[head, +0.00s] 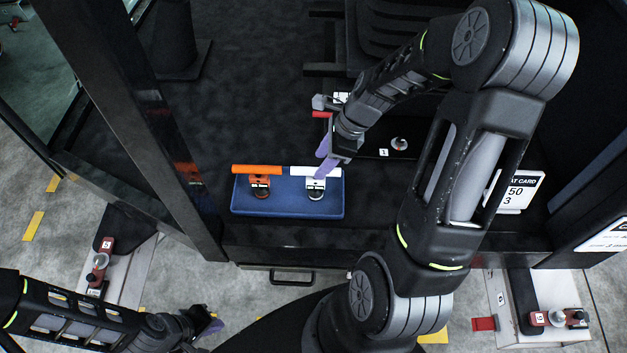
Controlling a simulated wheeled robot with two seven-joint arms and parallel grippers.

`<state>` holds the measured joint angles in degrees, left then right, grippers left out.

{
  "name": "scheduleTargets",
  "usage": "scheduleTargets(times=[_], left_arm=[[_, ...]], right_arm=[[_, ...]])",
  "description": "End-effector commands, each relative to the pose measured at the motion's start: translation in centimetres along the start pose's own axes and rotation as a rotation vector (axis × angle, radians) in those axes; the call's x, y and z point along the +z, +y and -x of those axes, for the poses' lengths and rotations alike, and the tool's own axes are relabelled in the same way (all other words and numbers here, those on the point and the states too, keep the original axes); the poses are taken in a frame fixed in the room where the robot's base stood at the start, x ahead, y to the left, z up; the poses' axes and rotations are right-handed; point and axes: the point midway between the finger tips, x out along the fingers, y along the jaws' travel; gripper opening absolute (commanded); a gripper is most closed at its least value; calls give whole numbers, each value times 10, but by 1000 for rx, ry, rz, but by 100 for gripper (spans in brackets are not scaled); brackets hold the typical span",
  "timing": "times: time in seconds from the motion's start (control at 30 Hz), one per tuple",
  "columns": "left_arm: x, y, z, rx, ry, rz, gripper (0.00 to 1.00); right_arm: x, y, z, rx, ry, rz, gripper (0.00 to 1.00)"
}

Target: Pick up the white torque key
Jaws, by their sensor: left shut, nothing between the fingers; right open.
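The white torque key (302,171) is on the right side of the blue tray (287,207), with its white bar across the top and a dark round end below. An orange torque key (257,171) is beside it on the left. My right gripper (326,160) is open, its purple fingertips over the right part of the white bar, hiding a bit of it. I cannot tell whether they touch it. My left gripper (210,324) is shut and empty at the lower left, well away from the tray.
The tray is on a dark surface near its front edge, above a black handle (291,277). A dark panel with a small knob (399,144) is behind to the right. A white card (520,192) stands at right. A dark post (160,130) rises left of the tray.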

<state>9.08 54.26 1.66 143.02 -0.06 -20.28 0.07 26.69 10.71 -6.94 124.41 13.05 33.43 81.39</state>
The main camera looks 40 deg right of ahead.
Motion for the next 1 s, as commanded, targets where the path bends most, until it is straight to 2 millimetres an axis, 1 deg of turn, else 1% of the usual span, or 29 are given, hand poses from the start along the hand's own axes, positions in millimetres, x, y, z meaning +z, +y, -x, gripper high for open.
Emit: scheduleTargets(times=[0.13,0.3,0.37,0.63,0.73,0.87,1.0], left_arm=[[0,0,0,0,1,0,0],[0,0,-1,0,1,0,0],[-1,0,-1,0,1,0,0],[-1,0,-1,0,1,0,0],[-1,0,-1,0,1,0,0],[0,0,1,-1,1,0,0],[0,0,2,-1,0,1,0]], right_arm=[[0,0,-4,2,0,0,47],[0,0,-22,2,0,2,47],[0,0,-26,2,1,2,47],[0,0,-26,0,0,2,47],[-1,0,-30,1,1,1,47],[-2,1,-46,4,0,-2,47],[-3,2,-68,4,1,0,47]])
